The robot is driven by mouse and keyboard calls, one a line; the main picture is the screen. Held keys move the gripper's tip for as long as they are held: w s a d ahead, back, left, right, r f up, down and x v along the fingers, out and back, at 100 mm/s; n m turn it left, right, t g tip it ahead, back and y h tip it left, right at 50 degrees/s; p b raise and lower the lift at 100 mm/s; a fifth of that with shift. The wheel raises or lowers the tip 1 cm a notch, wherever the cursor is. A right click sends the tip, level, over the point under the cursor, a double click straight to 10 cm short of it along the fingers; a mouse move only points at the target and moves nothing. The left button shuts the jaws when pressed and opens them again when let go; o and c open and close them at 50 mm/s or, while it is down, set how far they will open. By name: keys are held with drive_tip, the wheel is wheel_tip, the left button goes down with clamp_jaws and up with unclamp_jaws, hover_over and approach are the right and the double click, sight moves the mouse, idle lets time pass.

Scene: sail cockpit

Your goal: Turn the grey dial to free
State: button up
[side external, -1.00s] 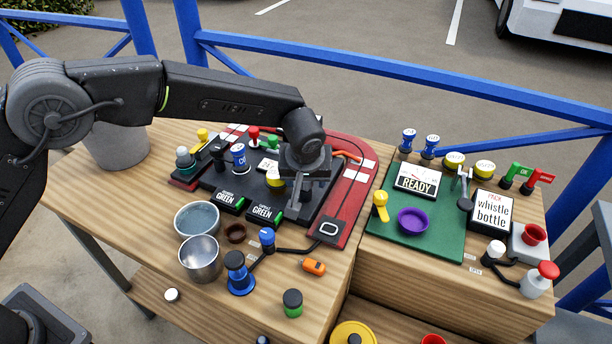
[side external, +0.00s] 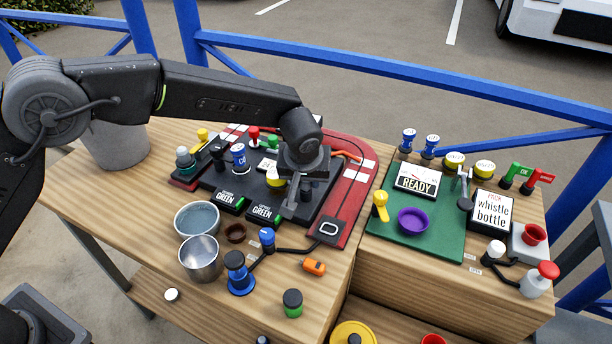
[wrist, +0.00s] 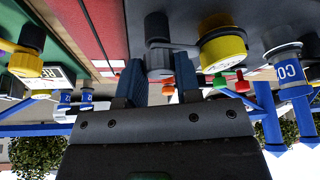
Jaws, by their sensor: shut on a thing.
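The grey dial (wrist: 159,62) shows in the wrist view between my two dark blue finger pads, with a dark round part beyond it and a grey bar reaching right. My gripper (wrist: 159,75) is shut on the grey dial. In the side view my gripper (side external: 295,200) points down over the black panel (side external: 322,194), and its body and fingers hide most of the dial. I cannot read the dial's marks or tell which way it is set.
A yellow-capped knob (side external: 275,178) stands close left of my gripper. Two GREEN display blocks (side external: 264,214) lie in front of it, and a dark box marked 0 (side external: 328,231) is at front right. Metal cups (side external: 199,257) stand at the table's front left.

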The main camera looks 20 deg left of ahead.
drive_tip(key=m+h, duration=0.2)
drive_tip(key=m, duration=0.3)
drive_tip(key=shift+a+m, duration=0.15)
drive_tip(key=shift+m, duration=0.15)
drive_tip(key=m+h, duration=0.1)
drive_tip(key=m, duration=0.1)
drive_tip(key=m+h, duration=0.1)
drive_tip(key=m, duration=0.2)
drive_tip(key=shift+m+g, duration=0.3)
drive_tip(key=o, duration=0.9)
drive_tip(key=v, duration=1.3)
drive_tip(key=shift+a+r, duration=0.2)
drive_tip(key=shift+r, duration=0.2)
